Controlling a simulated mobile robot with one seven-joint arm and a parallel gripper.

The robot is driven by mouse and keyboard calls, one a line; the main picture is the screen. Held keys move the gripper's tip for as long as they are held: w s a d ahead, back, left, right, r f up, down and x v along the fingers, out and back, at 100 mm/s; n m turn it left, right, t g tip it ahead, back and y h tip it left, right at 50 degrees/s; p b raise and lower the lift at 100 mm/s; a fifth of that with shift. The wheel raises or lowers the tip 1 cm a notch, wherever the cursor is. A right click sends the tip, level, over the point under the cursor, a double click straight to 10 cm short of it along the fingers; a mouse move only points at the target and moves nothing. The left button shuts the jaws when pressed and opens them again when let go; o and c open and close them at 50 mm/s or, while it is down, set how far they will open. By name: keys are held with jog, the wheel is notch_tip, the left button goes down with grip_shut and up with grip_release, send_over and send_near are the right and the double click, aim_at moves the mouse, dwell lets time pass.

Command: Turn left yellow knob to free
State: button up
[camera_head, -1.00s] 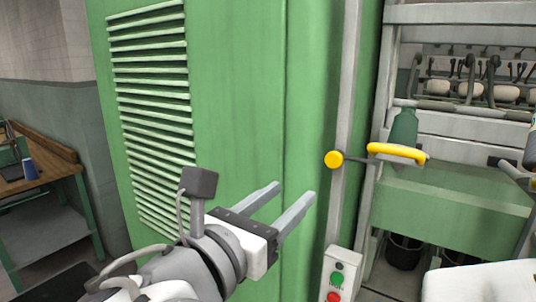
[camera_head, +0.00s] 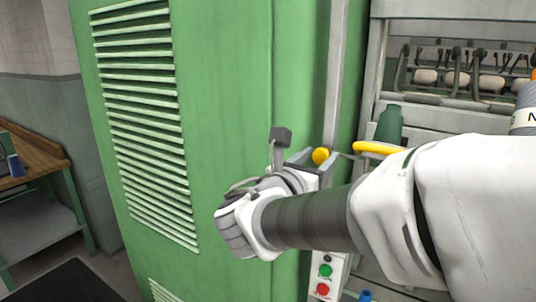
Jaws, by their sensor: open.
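The round yellow knob (camera_head: 320,155) on the left sits on the pale upright post at the edge of the green cabinet. My wrist and arm hide the area just below and right of the knob.
A control box with a green button (camera_head: 325,271) and a red button (camera_head: 322,289) is below my arm. The green cabinet (camera_head: 235,110) with louvres fills the left. A wooden workbench (camera_head: 35,170) is at far left.

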grip_shut()
dwell(0.3)
